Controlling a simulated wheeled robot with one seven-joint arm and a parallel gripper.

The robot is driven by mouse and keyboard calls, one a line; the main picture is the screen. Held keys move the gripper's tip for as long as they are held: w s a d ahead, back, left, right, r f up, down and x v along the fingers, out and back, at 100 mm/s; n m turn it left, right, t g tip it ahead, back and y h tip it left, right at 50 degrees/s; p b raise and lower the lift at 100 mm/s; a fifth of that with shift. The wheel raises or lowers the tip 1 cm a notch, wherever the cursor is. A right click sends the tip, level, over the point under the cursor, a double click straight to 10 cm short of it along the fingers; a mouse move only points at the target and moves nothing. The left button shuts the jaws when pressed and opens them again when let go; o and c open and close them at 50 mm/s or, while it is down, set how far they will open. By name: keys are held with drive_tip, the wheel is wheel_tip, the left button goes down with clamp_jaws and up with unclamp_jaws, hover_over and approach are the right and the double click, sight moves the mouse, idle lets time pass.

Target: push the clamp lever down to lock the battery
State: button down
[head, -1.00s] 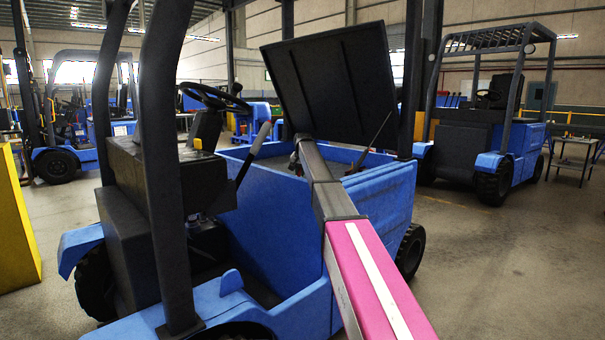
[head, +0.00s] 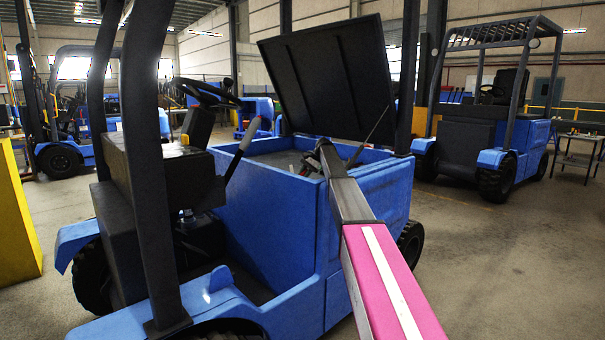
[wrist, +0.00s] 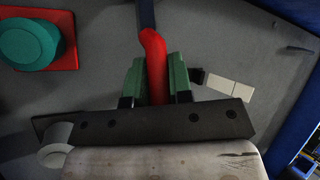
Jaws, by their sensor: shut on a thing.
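The red clamp lever (wrist: 154,60) stands between the two green fingers of my gripper (wrist: 156,78) in the wrist view. The gripper is shut on the lever, whose rounded end shows above the fingers. The grey battery top (wrist: 100,90) lies behind it. In the head view my pink and grey arm reaches into the open battery compartment of the blue forklift (head: 265,215). A small red part shows beside my gripper there, too small to make out. The lever's lower part is hidden by my gripper.
A teal round knob (wrist: 29,43) on a red plate sits left of the lever. The raised black hood (head: 330,80) stands behind the compartment. A dark lever (head: 240,150) and the steering wheel (head: 208,93) are to the left.

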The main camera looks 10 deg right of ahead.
drive_tip(key=shift+w+d+f+g+y, duration=0.1)
drive_tip(key=shift+f+g+y, duration=0.25)
drive_tip(key=shift+y, duration=0.25)
drive_tip(key=c, duration=1.1)
unclamp_jaws()
drive_tip(key=shift+o, duration=0.2)
drive_tip(key=v, duration=1)
drive_tip(key=shift+d+r, duration=0.2)
drive_tip(key=shift+r, duration=0.05)
